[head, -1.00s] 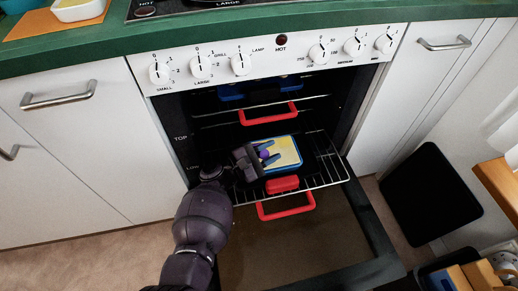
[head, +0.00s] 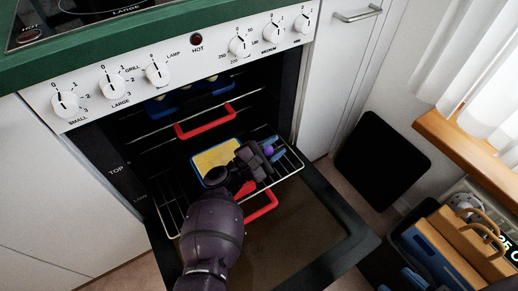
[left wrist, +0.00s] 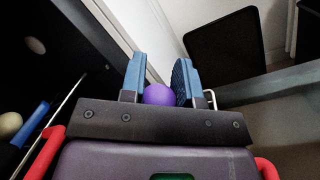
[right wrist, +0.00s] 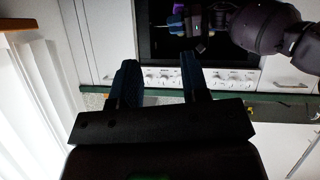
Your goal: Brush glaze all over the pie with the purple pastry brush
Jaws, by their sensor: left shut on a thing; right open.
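The pie (head: 211,158) has a flat pale-yellow top in a blue-rimmed dish on the pulled-out lower oven rack. My left gripper (head: 272,148) is just right of the pie, over the rack. It is shut on the purple pastry brush (head: 269,150). The brush's round purple end (left wrist: 158,94) shows between the blue fingers in the left wrist view; its bristles are hidden. I cannot tell whether the brush touches anything.
The oven door (head: 340,236) is folded down under the rack (head: 170,203). A red handle (head: 262,207) sticks out at the rack's front, another (head: 206,121) above. A blue tray (head: 180,103) sits higher inside. A crate (head: 425,250) with wooden-handled things stands at right.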

